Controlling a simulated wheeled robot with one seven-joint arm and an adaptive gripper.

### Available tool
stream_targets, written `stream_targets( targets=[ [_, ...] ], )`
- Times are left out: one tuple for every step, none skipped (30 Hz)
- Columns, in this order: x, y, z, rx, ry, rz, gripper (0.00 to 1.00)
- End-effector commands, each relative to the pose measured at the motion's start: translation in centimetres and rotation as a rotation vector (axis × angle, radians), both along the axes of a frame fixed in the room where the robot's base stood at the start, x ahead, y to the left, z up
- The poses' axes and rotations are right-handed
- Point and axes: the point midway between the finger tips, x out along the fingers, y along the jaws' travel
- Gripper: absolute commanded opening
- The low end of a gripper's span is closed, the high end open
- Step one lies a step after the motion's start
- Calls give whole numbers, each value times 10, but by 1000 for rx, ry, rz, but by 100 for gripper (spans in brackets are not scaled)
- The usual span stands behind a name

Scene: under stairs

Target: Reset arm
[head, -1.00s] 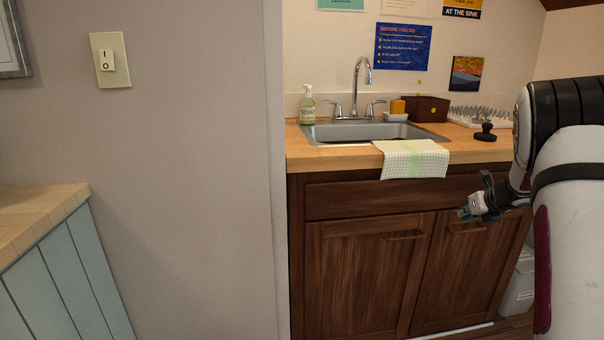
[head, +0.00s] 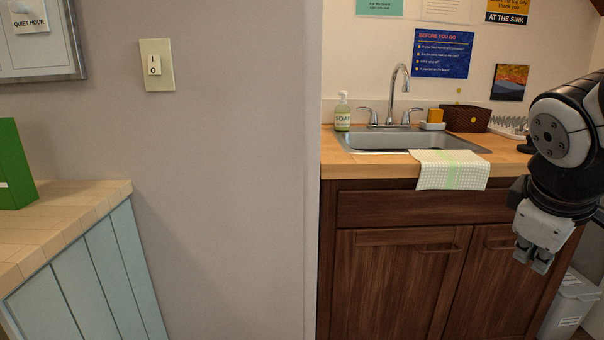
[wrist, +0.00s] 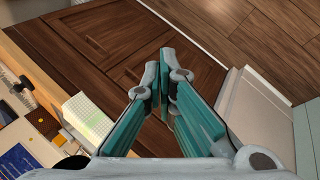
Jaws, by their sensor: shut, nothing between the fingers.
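My gripper (head: 533,258) hangs at the right of the head view, in front of the dark wooden sink cabinet (head: 395,280), with its fingers pointing down. My arm is folded at the right edge of the picture. In the wrist view my gripper's teal-sided fingers (wrist: 166,72) are closed together with nothing between them. Beyond them the cabinet doors and the wood floor (wrist: 245,40) show.
The sink (head: 405,138) is set in a wooden counter, with a checked towel (head: 450,170) over its front edge. A soap bottle (head: 342,112) stands beside it. A white bin (head: 568,305) stands low right. A wall with a light switch (head: 157,65) and a tiled counter (head: 60,220) are left.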

Motion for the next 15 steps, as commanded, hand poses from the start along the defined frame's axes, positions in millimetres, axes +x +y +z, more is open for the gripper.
stream_targets(
  targets=[
    [-27, 22, -7, 74, 9, -60, 0],
    [-42, 33, -12, 118, 19, -98, 0],
    [-61, 48, -18, 171, 36, -147, 0],
    [-75, 58, -23, 208, 50, -179, 0],
    [-87, 67, -27, 242, 63, -209, 0],
    [-103, 79, -33, 281, 82, -246, 0],
    [-114, 87, -36, 308, 96, -271, 0],
    [-124, 94, -40, 334, 110, -294, 0],
    [-138, 104, -44, 366, 130, -325, 0],
    [-148, 111, -47, 389, 145, -345, 0],
    [-157, 117, -50, 408, 160, -366, 0],
    [-170, 125, -54, 434, 180, -391, 0],
    [-179, 131, -57, 451, 195, -409, 0],
    [-188, 137, -59, 470, 211, -427, 0],
    [-200, 145, -63, 492, 232, -451, 0]
  ],
)
